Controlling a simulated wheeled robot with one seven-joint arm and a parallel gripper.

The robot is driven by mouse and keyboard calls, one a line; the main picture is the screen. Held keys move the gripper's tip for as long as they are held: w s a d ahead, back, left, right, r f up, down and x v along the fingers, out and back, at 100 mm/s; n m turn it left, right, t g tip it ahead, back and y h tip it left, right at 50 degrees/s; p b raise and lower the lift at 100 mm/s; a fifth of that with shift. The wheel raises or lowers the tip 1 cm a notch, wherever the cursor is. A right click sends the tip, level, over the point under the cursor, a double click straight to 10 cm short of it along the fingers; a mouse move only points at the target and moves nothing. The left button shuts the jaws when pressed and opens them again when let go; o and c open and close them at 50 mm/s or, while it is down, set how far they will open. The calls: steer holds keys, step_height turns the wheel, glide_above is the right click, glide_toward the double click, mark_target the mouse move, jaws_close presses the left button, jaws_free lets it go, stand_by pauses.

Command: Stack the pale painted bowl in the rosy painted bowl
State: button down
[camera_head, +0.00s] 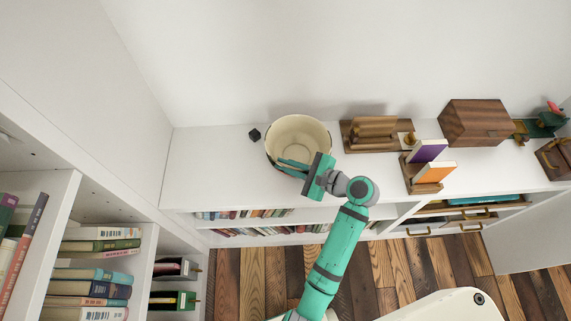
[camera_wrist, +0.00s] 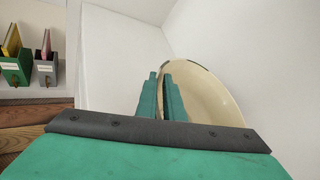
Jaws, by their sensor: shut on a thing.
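A cream bowl (camera_head: 301,132), which looks like the pale painted bowl, is at the white shelf top, left of the wooden items. My gripper (camera_head: 282,163) is at its near-left side, shut on its rim. In the wrist view the bowl (camera_wrist: 212,88) fills the area right of my fingers (camera_wrist: 164,96), with dark marks along its rim. My gripper hides part of its near wall. I cannot tell whether it rests on the shelf or is held above it. I cannot make out a separate rosy bowl.
A small black object (camera_head: 255,134) lies left of the bowl. A wooden stand (camera_head: 371,133), a book holder with books (camera_head: 433,172) and a wooden box (camera_head: 475,124) stand to the right. The white shelf top (camera_head: 205,168) is clear at the left. Bookshelves flank the left side.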

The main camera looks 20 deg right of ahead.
steer(key=shift+f, duration=0.35)
steer(key=c, duration=1.8)
jaws_free()
steer(key=shift+f, duration=0.1)
steer(key=shift+c, duration=0.2)
steer(key=shift+s+d+r, duration=0.15)
steer(key=shift+r, duration=0.35)
steer(key=v, duration=1.1)
steer(key=shift+s+d+r, duration=0.2)
